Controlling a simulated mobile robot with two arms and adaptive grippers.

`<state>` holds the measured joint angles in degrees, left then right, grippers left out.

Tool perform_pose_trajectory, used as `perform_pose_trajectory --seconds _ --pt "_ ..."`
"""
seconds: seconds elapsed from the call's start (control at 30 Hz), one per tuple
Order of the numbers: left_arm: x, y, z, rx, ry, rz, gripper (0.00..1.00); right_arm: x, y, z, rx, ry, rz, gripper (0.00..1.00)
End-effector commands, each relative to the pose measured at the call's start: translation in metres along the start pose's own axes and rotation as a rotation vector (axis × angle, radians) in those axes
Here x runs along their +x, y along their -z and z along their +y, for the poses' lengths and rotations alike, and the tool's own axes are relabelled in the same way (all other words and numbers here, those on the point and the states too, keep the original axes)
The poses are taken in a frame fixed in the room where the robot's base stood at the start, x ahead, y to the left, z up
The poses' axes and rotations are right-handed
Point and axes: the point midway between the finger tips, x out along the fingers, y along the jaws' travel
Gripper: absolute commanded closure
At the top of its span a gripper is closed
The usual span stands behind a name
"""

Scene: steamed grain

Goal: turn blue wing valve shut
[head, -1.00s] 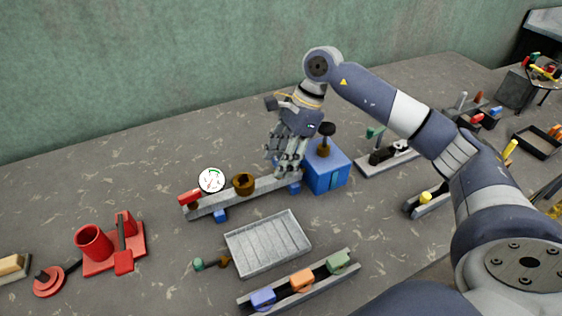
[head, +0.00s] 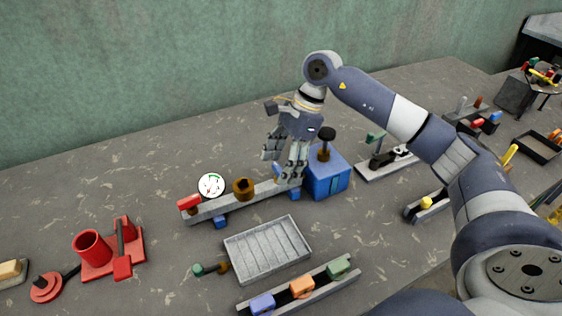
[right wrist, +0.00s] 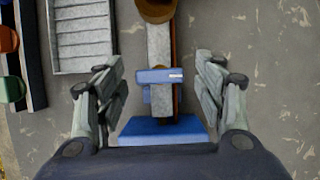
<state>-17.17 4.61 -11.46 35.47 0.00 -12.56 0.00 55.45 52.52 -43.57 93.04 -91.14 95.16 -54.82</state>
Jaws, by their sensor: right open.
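The blue wing valve (right wrist: 160,76) lies across the grey pipe rail in the right wrist view, its wing crosswise to the rail. In the head view it is mostly hidden by my fingers. My right gripper (head: 281,168) is open above the right end of the rail (head: 232,203), beside the blue box (head: 327,178). In the right wrist view its fingers stand apart on either side of the valve, and I see no contact. A round white gauge (head: 211,185) and a red handle (head: 189,202) are at the rail's left end. My left gripper is not in view.
A brown cup-shaped fitting (head: 243,188) rises from the rail. A grey ribbed tray (head: 267,249) and a rack of coloured blocks (head: 301,287) lie in front. Red fixtures (head: 112,250) stand at left. The table behind the rail is clear.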

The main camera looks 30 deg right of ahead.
Motion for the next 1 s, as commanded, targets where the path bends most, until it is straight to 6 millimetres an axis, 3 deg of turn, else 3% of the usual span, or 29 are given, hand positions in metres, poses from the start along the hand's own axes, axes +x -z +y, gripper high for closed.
perform_pose_trajectory --seconds 0.17,0.5,0.7,1.0 --pt "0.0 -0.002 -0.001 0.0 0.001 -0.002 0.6 -0.012 0.0 -0.001 0.0 0.002 0.001 0.37" --pt "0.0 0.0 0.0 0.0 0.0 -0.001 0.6 -0.082 0.0 -0.001 0.001 0.005 0.0 0.37" --pt "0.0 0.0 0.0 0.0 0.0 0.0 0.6 -0.111 0.0 -0.001 0.001 0.002 0.0 0.37" --pt "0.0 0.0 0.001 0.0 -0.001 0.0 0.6 -0.12 0.0 0.0 0.0 0.0 0.0 0.37"
